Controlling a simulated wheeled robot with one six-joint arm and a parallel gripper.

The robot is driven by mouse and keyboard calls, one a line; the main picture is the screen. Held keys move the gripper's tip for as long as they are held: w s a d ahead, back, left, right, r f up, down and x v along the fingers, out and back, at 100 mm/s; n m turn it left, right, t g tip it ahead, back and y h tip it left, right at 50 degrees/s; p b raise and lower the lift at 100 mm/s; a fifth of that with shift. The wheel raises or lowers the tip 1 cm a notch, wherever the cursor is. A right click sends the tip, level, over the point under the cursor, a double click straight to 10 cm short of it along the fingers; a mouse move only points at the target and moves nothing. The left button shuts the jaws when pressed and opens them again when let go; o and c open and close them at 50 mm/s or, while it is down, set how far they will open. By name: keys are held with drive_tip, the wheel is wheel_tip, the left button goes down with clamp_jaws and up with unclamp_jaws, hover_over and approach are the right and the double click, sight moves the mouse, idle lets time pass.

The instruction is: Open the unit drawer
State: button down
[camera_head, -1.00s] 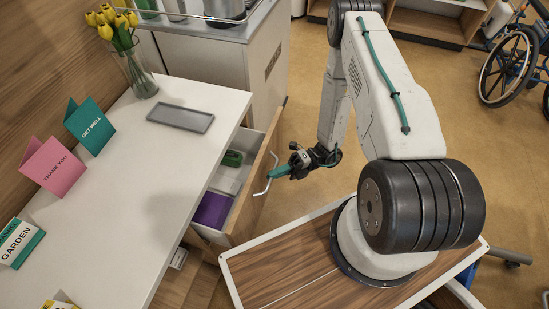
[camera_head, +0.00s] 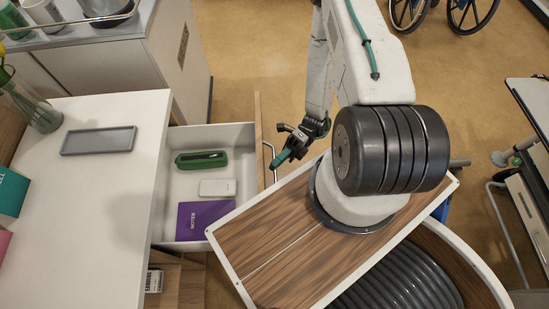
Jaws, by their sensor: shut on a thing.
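The unit drawer (camera_head: 222,136) stands well out from under the white unit top (camera_head: 118,200), and its inside shows. In it lie a green case (camera_head: 187,161), a small white box (camera_head: 217,188) and a purple notebook (camera_head: 186,222) marked NOTES. The wooden drawer front (camera_head: 259,130) carries a metal bar handle (camera_head: 271,152) on its outer side. My gripper (camera_head: 279,160), with green fingers, is at the handle and shut on it. The fingertips partly cover the handle.
A grey tray (camera_head: 98,141) lies on the unit top. A grey cabinet (camera_head: 170,60) stands behind the drawer. A wheeled table (camera_head: 530,110) is at the right, and a wheelchair (camera_head: 440,12) is at the back. Floor between them is open.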

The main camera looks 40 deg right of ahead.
drive_tip(key=c, duration=1.5)
unclamp_jaws()
drive_tip(key=v, duration=0.8)
